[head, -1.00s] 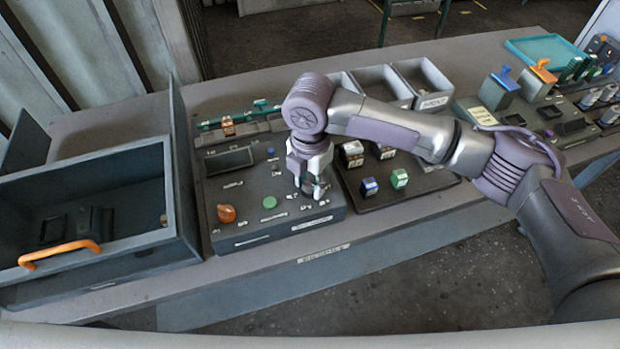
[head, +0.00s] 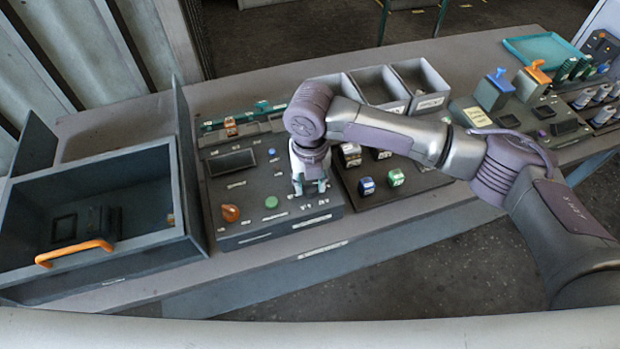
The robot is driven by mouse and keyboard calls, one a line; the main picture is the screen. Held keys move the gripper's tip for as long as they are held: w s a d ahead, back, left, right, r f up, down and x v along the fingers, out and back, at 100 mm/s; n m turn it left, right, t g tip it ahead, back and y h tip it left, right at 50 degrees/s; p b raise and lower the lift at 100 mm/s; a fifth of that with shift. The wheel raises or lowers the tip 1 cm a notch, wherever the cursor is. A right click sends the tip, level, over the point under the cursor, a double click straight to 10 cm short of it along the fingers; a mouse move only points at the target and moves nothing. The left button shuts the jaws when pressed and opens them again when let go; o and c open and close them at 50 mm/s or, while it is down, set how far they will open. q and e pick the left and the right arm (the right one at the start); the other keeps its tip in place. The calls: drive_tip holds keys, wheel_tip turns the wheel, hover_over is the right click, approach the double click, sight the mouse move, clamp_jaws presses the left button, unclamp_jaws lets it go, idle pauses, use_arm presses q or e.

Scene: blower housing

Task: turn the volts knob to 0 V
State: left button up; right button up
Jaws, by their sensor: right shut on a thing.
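My right gripper (head: 310,189) points down at the right part of a dark control panel (head: 245,188). It is shut on a small knob there, among small white labels that seem to carry V marks. The knob is mostly hidden by the fingers, so I cannot tell which mark it points to. An orange knob (head: 230,213) sits at the panel's front left and a green button (head: 271,202) is between the two. My left gripper is not in view.
An open grey box (head: 150,245) with an orange handle (head: 74,252) stands left of the panel. To the right are a dark tray with small blue (head: 367,186) and green (head: 396,177) blocks. Open bins (head: 420,84) stand behind.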

sight(310, 183)
drive_tip(key=shift+n, duration=0.8)
drive_tip(key=o, duration=1.1)
drive_tip(key=shift+o, duration=0.2)
wheel_tip(310, 183, up, 12)
